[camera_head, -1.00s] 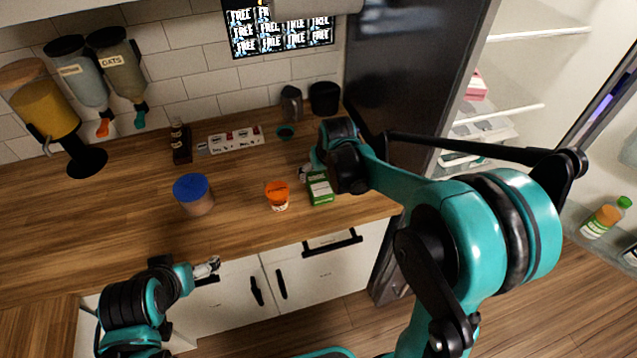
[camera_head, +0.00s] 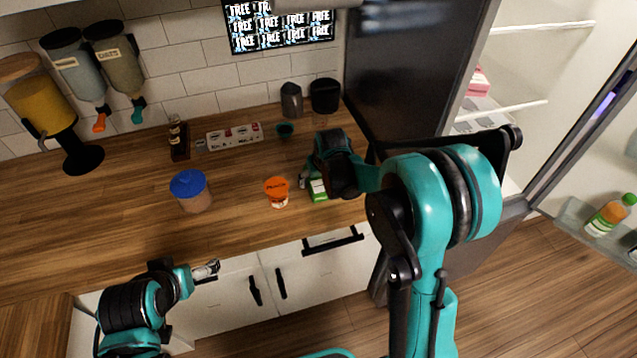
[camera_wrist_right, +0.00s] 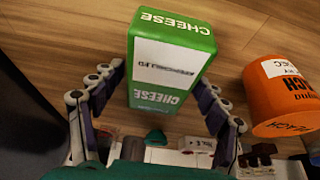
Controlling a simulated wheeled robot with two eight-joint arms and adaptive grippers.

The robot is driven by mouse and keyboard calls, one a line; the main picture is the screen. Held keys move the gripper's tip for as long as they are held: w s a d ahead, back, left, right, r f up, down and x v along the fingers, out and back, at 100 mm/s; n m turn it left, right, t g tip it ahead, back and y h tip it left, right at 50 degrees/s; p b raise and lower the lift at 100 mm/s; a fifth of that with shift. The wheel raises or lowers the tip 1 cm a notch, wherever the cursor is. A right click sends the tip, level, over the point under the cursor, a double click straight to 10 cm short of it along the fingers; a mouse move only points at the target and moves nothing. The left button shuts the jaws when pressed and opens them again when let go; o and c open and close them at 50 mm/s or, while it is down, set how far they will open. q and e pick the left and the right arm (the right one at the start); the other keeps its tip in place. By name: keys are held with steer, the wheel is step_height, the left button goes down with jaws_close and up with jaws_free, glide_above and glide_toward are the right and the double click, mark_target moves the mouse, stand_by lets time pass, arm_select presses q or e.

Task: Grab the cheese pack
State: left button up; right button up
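The cheese pack (camera_head: 318,190) is a small green and white box on the wooden counter near its front edge. My right gripper (camera_head: 306,179) is beside it and partly covers it in the head view. In the right wrist view the cheese pack (camera_wrist_right: 172,60) shows its label, and the fingers of my right gripper (camera_wrist_right: 160,82) are spread on either side of it. They look open, with no clear grip on the pack. My left gripper (camera_head: 208,270) is low in front of the counter, away from the pack; its opening is too small to judge.
An orange tub (camera_head: 277,192) stands just left of the pack and also shows close in the right wrist view (camera_wrist_right: 285,95). A blue-lidded jar (camera_head: 190,191) is farther left. An open fridge (camera_head: 530,70) is at right.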

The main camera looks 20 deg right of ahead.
steer(key=c, duration=0.9)
